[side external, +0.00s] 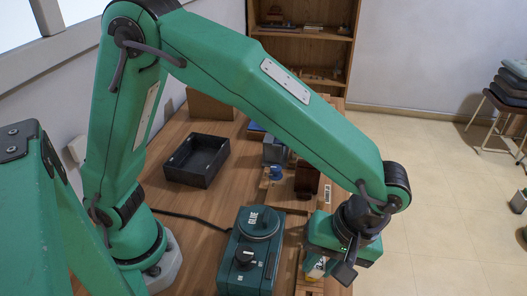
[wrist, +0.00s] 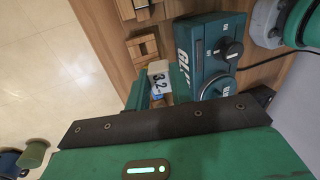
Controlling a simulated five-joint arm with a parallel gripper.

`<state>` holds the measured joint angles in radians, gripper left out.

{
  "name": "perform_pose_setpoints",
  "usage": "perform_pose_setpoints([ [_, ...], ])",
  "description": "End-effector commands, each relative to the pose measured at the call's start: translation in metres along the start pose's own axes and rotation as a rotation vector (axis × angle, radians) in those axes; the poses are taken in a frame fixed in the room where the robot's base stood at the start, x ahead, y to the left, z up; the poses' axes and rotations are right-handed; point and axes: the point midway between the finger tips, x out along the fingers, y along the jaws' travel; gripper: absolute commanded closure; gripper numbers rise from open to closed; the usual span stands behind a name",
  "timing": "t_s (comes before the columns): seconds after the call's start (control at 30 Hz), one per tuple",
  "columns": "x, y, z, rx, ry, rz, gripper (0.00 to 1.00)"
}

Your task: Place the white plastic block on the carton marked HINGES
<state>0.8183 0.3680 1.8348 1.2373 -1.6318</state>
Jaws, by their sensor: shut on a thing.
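My gripper (side external: 325,268) hangs low over the table's right front, beside the teal GLUE machine. It is shut on a pale block, seemingly the white plastic block (side external: 317,270), which is mostly covered by the gripper. In the wrist view the white block (wrist: 158,66) shows beyond the dark bar of the gripper, with blue and dark figures on its face. Whether it touches what is below is hidden. I cannot read HINGES on any carton; a plain brown carton (side external: 211,104) stands at the back left of the table.
The teal GLUE machine (side external: 250,255) stands close left of my gripper. A black open tray (side external: 197,160) lies further back. Wooden blocks (wrist: 148,47) and a dark brown box (side external: 307,180) lie nearby. The table's right edge drops to a tiled floor.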

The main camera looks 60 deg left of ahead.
Motion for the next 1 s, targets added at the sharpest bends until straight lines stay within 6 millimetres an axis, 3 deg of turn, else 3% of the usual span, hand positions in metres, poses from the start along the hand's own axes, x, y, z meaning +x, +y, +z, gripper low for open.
perform_pose_setpoints([
  [0.17, -0.011, -0.002, 0.0, 0.0, -0.001, 0.008, 1.0],
  [0.47, -0.058, -0.017, -0.002, 0.0, -0.002, 0.027, 1.0],
  [0.77, -0.051, -0.031, -0.055, 0.045, -0.035, 0.071, 1.0],
  [1.0, -0.045, -0.053, -0.107, 0.109, -0.05, 0.14, 1.0],
])
